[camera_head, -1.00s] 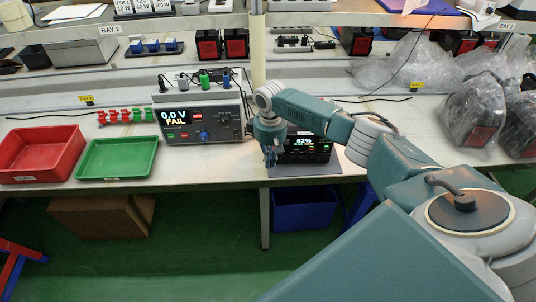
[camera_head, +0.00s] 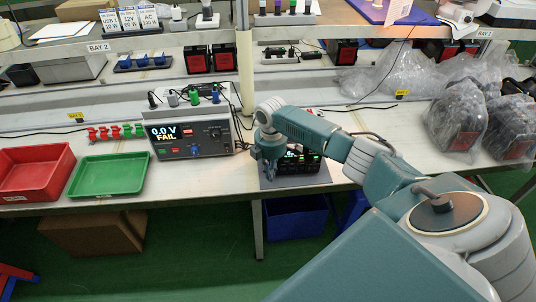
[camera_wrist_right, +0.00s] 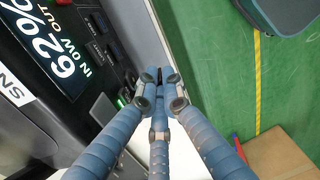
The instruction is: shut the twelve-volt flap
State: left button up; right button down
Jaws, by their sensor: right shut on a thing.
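The power station (camera_head: 312,154) is a dark box with a lit display on a grey mat (camera_head: 316,179) at the bench's front edge. In the right wrist view its front panel (camera_wrist_right: 72,86) fills the left side, reading 62%, with dark covers below the display. My right gripper (camera_head: 268,172) is at the station's left front, hiding part of it. In the right wrist view its blue fingers (camera_wrist_right: 160,84) are closed together at the panel's edge, around a thin dark piece that looks like the twelve-volt flap; the fingertips mostly hide it. My left gripper is out of view.
Left of the station stands a tester (camera_head: 190,137) showing 0.0 V FAIL, with cables on top. A green tray (camera_head: 108,175) and a red tray (camera_head: 35,170) lie farther left. Bagged units (camera_head: 455,122) stand at the right. A blue bin (camera_head: 296,217) is under the bench.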

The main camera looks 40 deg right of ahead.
jog(key=shift+d+n+b, duration=0.15)
jog(key=shift+d+n, duration=0.1)
jog(key=shift+n, duration=0.75)
jog(key=shift+d+n+b, duration=0.15)
jog(key=shift+d+n, duration=0.05)
jog(key=shift+n, duration=0.8)
jog(key=shift+s+d, duration=0.1)
jog(key=shift+s, duration=0.15)
jog(key=c, duration=1.9)
grip_release()
jog(key=shift+r, duration=0.1)
jog(key=shift+d+r, duration=0.1)
jog(key=shift+r, duration=0.35)
jog(key=shift+a+r, duration=0.15)
jog(key=shift+r, duration=1.6)
jog(key=shift+a+r, duration=0.1)
jog(key=shift+r, duration=1.65)
